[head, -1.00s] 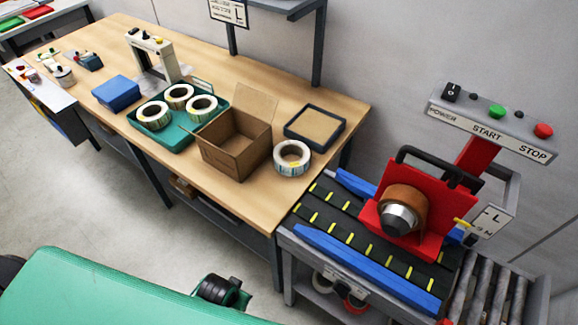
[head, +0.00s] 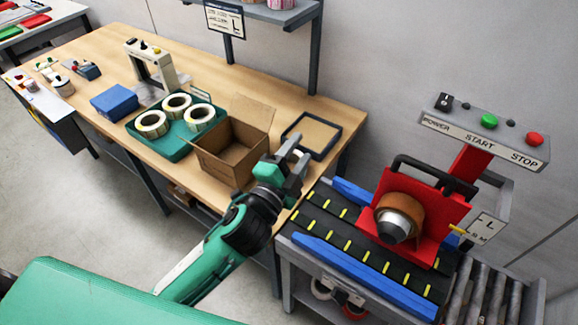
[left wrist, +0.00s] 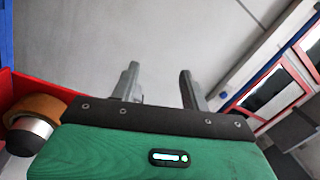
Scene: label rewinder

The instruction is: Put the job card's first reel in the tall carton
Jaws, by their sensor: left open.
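An open brown carton (head: 233,150) stands on the wooden bench with a flap raised. Three white label reels lie in the green tray: left (head: 151,124), back (head: 176,105) and right (head: 199,117). In the left wrist view the open fingers (left wrist: 160,85) hold nothing. A card (head: 224,20) marked L hangs from the shelf.
A dark-rimmed tray (head: 311,135) lies behind the gripper. A blue box (head: 115,101) stands left of the green tray (head: 163,148). The red rewinder (head: 424,208) with a brown roll and the black conveyor (head: 345,240) are at the right.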

